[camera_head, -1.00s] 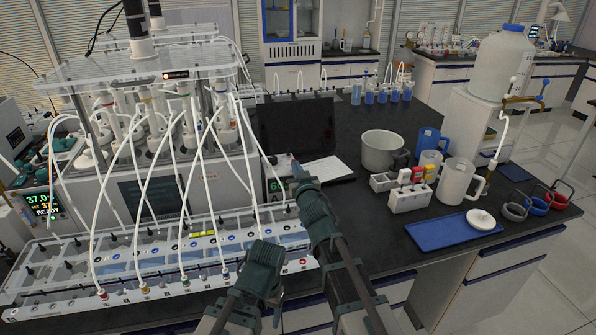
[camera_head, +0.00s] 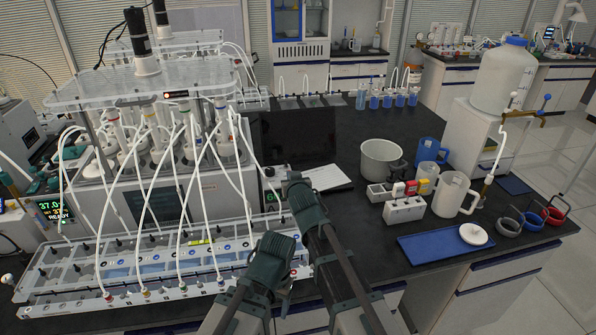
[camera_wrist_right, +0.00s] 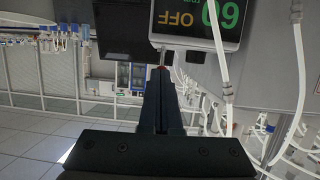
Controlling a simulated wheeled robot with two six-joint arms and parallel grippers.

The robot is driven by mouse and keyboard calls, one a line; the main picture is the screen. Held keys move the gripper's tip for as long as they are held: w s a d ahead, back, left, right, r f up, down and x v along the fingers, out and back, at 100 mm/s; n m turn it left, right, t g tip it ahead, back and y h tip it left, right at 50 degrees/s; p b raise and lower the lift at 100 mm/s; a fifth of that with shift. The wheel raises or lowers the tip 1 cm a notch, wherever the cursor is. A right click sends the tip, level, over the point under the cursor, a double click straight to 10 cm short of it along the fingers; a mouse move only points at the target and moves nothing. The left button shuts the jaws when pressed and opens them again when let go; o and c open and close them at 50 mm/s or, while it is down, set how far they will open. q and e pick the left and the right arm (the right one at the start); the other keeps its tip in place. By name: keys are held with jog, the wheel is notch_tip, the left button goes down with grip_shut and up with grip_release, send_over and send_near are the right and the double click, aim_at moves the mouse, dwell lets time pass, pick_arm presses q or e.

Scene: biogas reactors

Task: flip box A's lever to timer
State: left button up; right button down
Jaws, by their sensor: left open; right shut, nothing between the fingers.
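Box A (camera_head: 270,198) stands on the black bench by the reactor, mostly hidden behind my right arm in the head view. In the right wrist view its display (camera_wrist_right: 200,22) appears upside down, with green "60" and orange "OFF". A thin lever (camera_wrist_right: 162,56) sticks out from the box edge just past my right fingertips. My right gripper (camera_wrist_right: 162,76) is shut and empty, pointing at the lever; I cannot tell whether they touch. My left gripper (camera_head: 274,243) is low in the head view, in front of the tube rack, open and apart from the box; its fingers are hard to make out.
The reactor (camera_head: 150,90) and a clear tube rack (camera_head: 150,285) with white hoses fill the left. A dark screen (camera_head: 295,137) stands behind the box. A pot (camera_head: 380,160), jugs (camera_head: 450,195) and a blue tray (camera_head: 445,246) occupy the right bench.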

jog(key=w+r+g+p, duration=0.1)
jog(key=p, duration=0.2)
jog(key=w+r+g+p, duration=0.1)
jog(key=p, duration=0.2)
jog(key=shift+a+g, duration=0.25)
jog(key=shift+g, duration=0.15)
jog(key=shift+f+g+p, duration=0.25)
jog(key=shift+g+p, duration=0.05)
jog(key=shift+p, duration=0.15)
jog(key=shift+s+f+b, duration=0.1)
jog(key=shift+f+b, duration=0.2)
jog(key=shift+b, duration=0.05)
jog(key=shift+h, duration=0.3)
jog(key=shift+r, duration=0.2)
jog(key=shift+r+p, duration=0.7)
jog(key=shift+p, duration=0.1)
